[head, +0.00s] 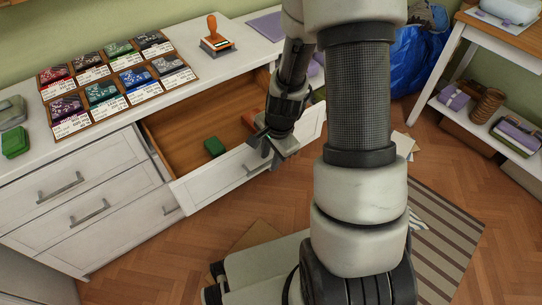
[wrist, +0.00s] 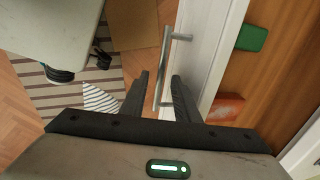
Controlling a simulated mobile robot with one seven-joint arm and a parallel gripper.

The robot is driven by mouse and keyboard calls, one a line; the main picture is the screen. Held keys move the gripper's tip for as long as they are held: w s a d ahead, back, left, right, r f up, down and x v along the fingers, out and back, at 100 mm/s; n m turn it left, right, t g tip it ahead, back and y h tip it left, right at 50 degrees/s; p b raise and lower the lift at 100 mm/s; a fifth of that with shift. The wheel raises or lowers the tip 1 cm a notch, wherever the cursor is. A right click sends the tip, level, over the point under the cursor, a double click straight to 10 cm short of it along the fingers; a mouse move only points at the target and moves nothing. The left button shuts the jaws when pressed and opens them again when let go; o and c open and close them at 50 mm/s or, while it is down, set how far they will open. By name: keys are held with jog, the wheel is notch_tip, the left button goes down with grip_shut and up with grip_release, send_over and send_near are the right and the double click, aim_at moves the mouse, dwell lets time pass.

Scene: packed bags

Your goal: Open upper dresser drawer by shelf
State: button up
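The white dresser (head: 75,195) has its upper drawer (head: 170,140) on the shelf side pulled out, showing the wooden inside. A green box (head: 214,147) and a red-orange item (head: 250,118) lie in it; both also show in the wrist view. The drawer's metal handle (wrist: 165,70) is on its white front. My gripper (head: 268,150) is at this front, by the handle. In the wrist view its two fingers (wrist: 160,82) are spread, one on each side of the handle bar, with visible gaps.
The other drawers with handles (head: 90,211) look shut. Card packs in a tray (head: 118,80) and an orange-handled stamp (head: 212,35) sit on top. A white shelf (head: 490,115) stands right, near a blue bag (head: 418,60). A striped rug (head: 440,235) lies on the floor.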

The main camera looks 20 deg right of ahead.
jog(key=shift+d, duration=0.1)
jog(key=s+r+p, duration=0.1)
jog(key=r+p, duration=0.2)
jog(key=r, duration=0.5)
jog(key=s+d+r+p, duration=0.1)
jog(key=s+r+p, duration=0.1)
jog(key=r, duration=0.7)
jog(key=shift+p, duration=0.4)
jog(key=shift+s+r, duration=0.1)
jog(key=shift+r, duration=0.05)
jog(key=s+a+r+n+t, duration=0.1)
jog(key=s+a+r+n, duration=0.1)
jog(key=s+r+n, duration=0.4)
jog(key=s+a+r+n+t+p, duration=0.15)
jog(key=r+n, duration=0.25)
jog(key=r, duration=0.4)
jog(key=s+a+r+n+t+b, duration=0.1)
jog(key=s+r+n, duration=0.4)
jog(key=r, duration=0.2)
notch_tip(320, 180, up, 17)
jog(key=p, duration=1.7)
jog(key=shift+m+h+p, duration=0.3)
jog(key=shift+h+p, duration=0.05)
jog(key=shift+h, duration=0.05)
jog(key=shift+a, duration=0.15)
